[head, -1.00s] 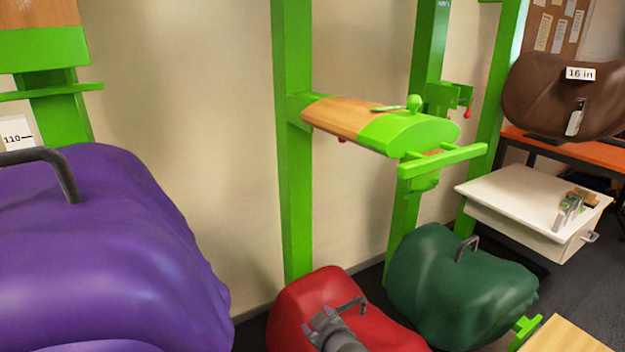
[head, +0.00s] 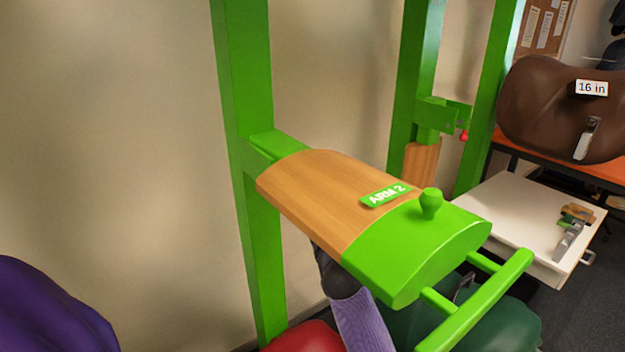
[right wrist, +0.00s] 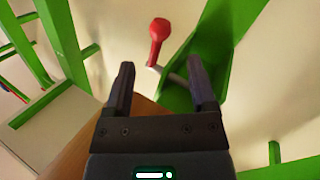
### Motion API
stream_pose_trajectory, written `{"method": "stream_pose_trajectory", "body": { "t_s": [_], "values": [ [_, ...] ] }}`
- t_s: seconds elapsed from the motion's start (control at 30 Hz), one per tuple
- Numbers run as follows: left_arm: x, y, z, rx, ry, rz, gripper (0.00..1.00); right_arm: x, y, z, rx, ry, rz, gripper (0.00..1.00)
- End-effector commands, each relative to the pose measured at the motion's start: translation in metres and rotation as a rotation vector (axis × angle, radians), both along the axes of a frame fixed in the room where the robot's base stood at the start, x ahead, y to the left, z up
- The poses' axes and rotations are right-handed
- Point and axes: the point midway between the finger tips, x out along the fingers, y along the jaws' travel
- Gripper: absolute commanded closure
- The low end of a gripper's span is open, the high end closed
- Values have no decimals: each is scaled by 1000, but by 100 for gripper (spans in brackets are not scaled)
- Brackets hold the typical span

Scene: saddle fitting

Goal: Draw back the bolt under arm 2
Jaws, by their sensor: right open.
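Arm 2 (head: 310,195) is a wooden saddle arm with a green end, a green knob on top and an "ARM 2" label (head: 385,195). In the head view its underside and bolt are hidden. One of my forearms reaches up beneath it, its gripper hidden behind the arm. In the right wrist view a red-knobbed bolt (right wrist: 157,42) with a grey shaft sticks out by a green bracket (right wrist: 215,45). My right gripper (right wrist: 161,65) is open and empty, the red knob ahead of and between its fingertips, apparently not touching. My left gripper is not in view.
A green crossbar (head: 480,300) juts from arm 2's front. Red (head: 300,338) and green (head: 515,325) saddles lie below, a purple one (head: 50,310) at left. Behind are another bracket with a red knob (head: 464,136), a white drawer unit (head: 510,210) and a brown saddle (head: 550,110).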

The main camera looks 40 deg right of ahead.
Motion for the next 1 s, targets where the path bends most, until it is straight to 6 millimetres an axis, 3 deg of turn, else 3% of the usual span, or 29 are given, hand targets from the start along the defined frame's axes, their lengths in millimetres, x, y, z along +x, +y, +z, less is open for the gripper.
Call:
{"method": "stream_pose_trajectory", "body": {
  "t_s": [0.2, 0.33, 0.5, 0.77, 1.0],
  "values": [
    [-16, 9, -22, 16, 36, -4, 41, 45, -29, -5, -2, 3, 1, 28],
    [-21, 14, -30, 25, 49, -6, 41, 63, -40, -5, -1, 1, 1, 28],
    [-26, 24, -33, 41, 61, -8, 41, 73, -47, -3, 0, 2, 2, 28],
    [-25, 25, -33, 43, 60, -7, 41, 75, -48, -1, 0, 2, 2, 28],
    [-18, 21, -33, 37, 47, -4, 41, 74, -48, -1, 0, 2, 2, 77]
  ]
}}
